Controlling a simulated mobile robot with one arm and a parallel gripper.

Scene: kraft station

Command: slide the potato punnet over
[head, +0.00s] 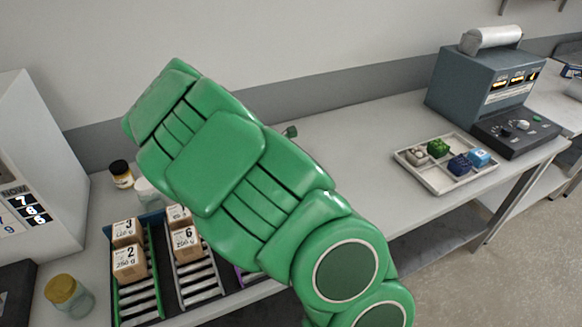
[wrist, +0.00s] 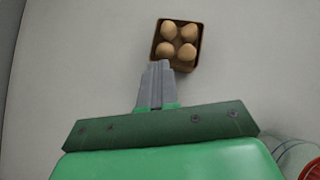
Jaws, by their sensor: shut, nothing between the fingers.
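The potato punnet (wrist: 155,54) is a small square brown tray with several round tan potatoes (wrist: 168,30) in it. It stands upright on the pale worktop at the top of the wrist view. My gripper (wrist: 161,64) is shut and empty, its grey fingers together and pointing at the near side of the punnet. The tips reach the punnet's near left edge in the picture; I cannot tell whether they touch it. In the head view my green arm covers the middle of the worktop, and neither the punnet nor the fingers can be made out.
Boxes (head: 129,265) numbered 2, 3 and 6 sit in a sloped rack (head: 140,300) at lower left. Jars (head: 69,295) stand nearby. A divided tray (head: 449,184) holds coloured items beside a grey machine (head: 487,85). A red-topped container (wrist: 299,158) is at lower right. Worktop left of the tray is clear.

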